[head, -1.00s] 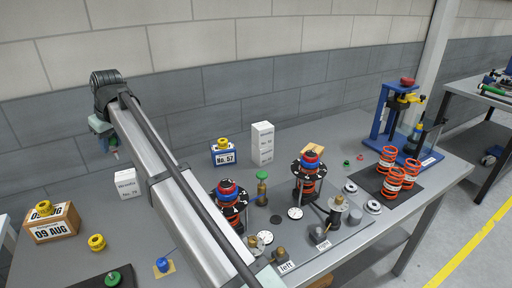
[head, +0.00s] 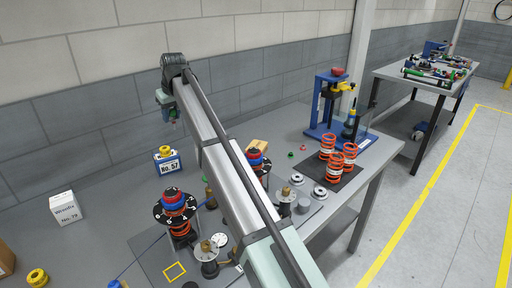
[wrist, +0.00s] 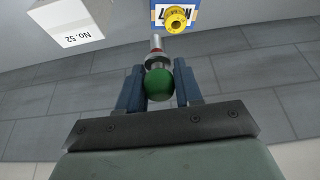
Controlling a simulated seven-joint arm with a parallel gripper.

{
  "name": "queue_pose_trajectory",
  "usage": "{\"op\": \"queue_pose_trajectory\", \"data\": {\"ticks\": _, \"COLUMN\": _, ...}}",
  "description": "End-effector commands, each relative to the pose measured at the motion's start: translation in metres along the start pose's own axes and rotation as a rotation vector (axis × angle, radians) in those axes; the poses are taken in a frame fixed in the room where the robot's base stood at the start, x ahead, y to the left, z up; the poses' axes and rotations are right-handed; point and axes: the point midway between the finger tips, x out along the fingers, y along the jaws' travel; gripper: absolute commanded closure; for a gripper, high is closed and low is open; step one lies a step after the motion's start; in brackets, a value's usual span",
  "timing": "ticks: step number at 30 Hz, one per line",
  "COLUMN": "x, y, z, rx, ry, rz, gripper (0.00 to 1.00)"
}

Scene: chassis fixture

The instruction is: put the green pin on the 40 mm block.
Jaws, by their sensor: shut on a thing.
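My gripper (wrist: 159,72) is shut on the green pin (wrist: 159,84), with one blue finger on each side of its round green head. The pin's metal shaft with a red ring points away from the palm. In the head view my gripper (head: 172,116) is high above the bench at the upper left; the pin is too small there to make out well. No block in view legibly reads 40 mm. A white block marked No. 52 (wrist: 72,24) is at the upper left of the wrist view. A white block marked No. 79 (head: 66,208) stands at the left in the head view.
A blue-and-white No. 57 block (head: 167,163) carries a yellow knob (head: 166,151). A spring stack with a numbered dial (head: 175,208) stands nearby. My arm hides part of the bench. Orange springs (head: 328,146) and a blue press (head: 322,108) stand at right.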

Motion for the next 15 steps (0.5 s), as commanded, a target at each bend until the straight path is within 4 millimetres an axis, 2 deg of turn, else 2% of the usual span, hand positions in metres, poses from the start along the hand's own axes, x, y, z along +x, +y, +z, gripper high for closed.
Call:
{"op": "queue_pose_trajectory", "data": {"ticks": 1, "x": -0.002, "y": 0.025, "z": 0.004, "rx": 0.029, "ry": 0.000, "rz": 0.012, "gripper": 0.95}}
{"op": "queue_pose_trajectory", "data": {"ticks": 3, "x": -0.004, "y": 0.055, "z": 0.009, "rx": 0.064, "ry": 0.000, "rz": 0.026, "gripper": 0.95}}
{"op": "queue_pose_trajectory", "data": {"ticks": 8, "x": -0.011, "y": 0.122, "z": 0.025, "rx": 0.143, "ry": 0.001, "rz": 0.059, "gripper": 0.95}}
{"op": "queue_pose_trajectory", "data": {"ticks": 15, "x": -0.024, "y": 0.219, "z": 0.058, "rx": 0.259, "ry": 0.001, "rz": 0.107, "gripper": 0.95}}
